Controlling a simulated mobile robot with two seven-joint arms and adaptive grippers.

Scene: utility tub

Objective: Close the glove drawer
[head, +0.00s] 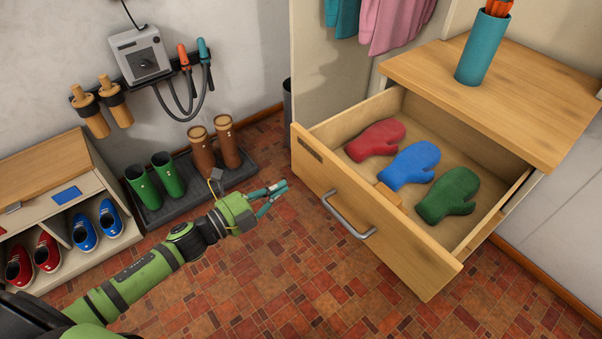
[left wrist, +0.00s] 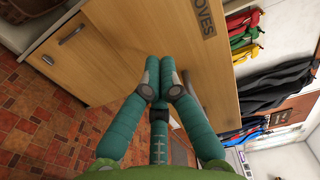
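The wooden glove drawer (head: 390,235) is pulled well out of its cabinet in the head view. Its front has a grey bar handle (head: 348,214) and a small dark label at the left end. Inside lie a red mitten (head: 375,140), a blue mitten (head: 408,165) and a green mitten (head: 449,194). My left gripper (head: 284,184) is just left of the drawer front, level with its left end, with its fingertips together and nothing visible between them. In the left wrist view the fingertips (left wrist: 159,84) point at the drawer front (left wrist: 118,55), below the label (left wrist: 206,18). Contact cannot be told.
A teal cylinder (head: 481,47) stands on the cabinet top (head: 510,90). Green boots (head: 168,174) and brown boots (head: 204,152) stand on a dark tray behind my left arm. A shoe shelf (head: 60,165) is at left. The tiled floor before the drawer is clear.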

